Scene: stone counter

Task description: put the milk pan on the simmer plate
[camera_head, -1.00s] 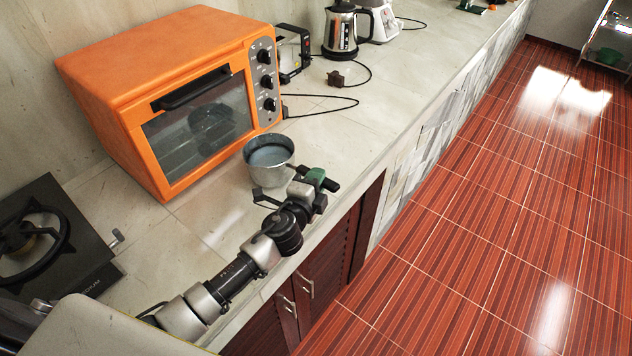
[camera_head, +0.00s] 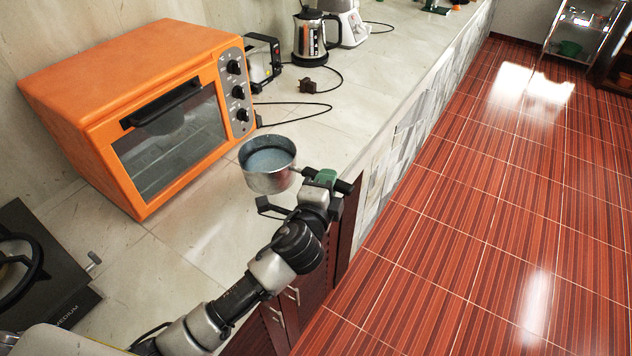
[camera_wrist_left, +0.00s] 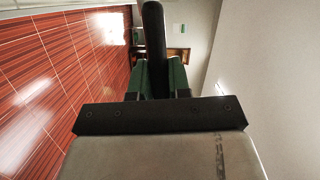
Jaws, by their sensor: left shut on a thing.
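The milk pan (camera_head: 267,180) is a small grey metal pan with a bluish-grey inside, roughly upright in front of the orange oven. It appears raised above the counter, though the gap is hard to judge. My left gripper (camera_head: 326,178) has its green fingers shut on the pan's dark handle near the counter's front edge. The left wrist view shows the handle (camera_wrist_left: 154,45) between the green fingers (camera_wrist_left: 155,80). A dark hob (camera_head: 45,262) with a burner (camera_head: 14,268) is cut off at the left edge. It reads "MEDIUM"; no plate marked simmer shows. My right gripper is not in view.
The orange oven (camera_head: 85,95) stands behind the pan. A toaster (camera_head: 262,62), a kettle (camera_head: 309,38) and black cords are farther along. Bare counter (camera_head: 185,245) lies between hob and pan. The counter drops to a red floor (camera_head: 470,230).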

